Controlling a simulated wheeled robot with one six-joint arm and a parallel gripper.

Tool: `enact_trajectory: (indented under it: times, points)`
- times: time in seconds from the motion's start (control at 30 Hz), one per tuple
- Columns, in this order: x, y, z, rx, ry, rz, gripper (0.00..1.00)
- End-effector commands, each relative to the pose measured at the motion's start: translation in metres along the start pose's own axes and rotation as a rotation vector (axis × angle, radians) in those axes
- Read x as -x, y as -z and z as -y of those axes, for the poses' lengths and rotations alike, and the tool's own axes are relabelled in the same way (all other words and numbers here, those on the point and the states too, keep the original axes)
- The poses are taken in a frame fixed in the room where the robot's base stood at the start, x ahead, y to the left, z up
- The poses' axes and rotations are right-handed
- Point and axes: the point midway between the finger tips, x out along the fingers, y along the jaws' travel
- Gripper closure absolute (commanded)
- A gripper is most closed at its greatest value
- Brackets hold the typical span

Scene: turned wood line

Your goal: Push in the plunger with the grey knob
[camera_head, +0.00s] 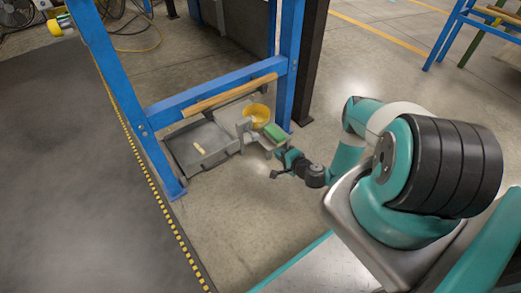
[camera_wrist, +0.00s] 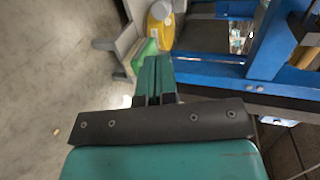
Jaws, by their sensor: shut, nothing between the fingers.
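A grey fixture (camera_head: 242,128) with a yellow round part (camera_head: 259,114) and a green block (camera_head: 274,132) stands low by the blue frame. In the wrist view, the yellow part (camera_wrist: 158,28) and green block (camera_wrist: 146,50) lie just beyond my fingers. A small grey stub (camera_wrist: 104,44) sticks out left of the grey fixture there; it may be the plunger's grey knob, but I cannot tell surely. My gripper (camera_head: 274,175) is just in front of the fixture, apart from it in the head view. In the wrist view its teal fingers (camera_wrist: 157,62) are together and empty.
A grey tray (camera_head: 205,146) holding a pale strip lies left of the fixture. A blue frame post (camera_head: 290,60) and a wooden rail (camera_head: 230,92) stand close by. A dark mat (camera_head: 80,180) with a yellow-black edge is at the left.

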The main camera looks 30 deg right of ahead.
Motion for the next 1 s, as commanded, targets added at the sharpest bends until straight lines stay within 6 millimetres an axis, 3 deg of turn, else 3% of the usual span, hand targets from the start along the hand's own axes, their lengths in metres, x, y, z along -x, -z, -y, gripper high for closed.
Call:
enact_trajectory:
  times: [0.03,0.1,0.53,1.0]
  points:
    - [0.002,0.0,-0.012,-0.015,-0.002,-0.019,1.0]
    - [0.004,0.001,-0.016,-0.025,-0.003,-0.034,1.0]
    - [0.001,0.001,-0.018,-0.024,-0.004,-0.033,1.0]
    - [-0.052,0.003,-0.024,-0.022,-0.004,-0.031,1.0]
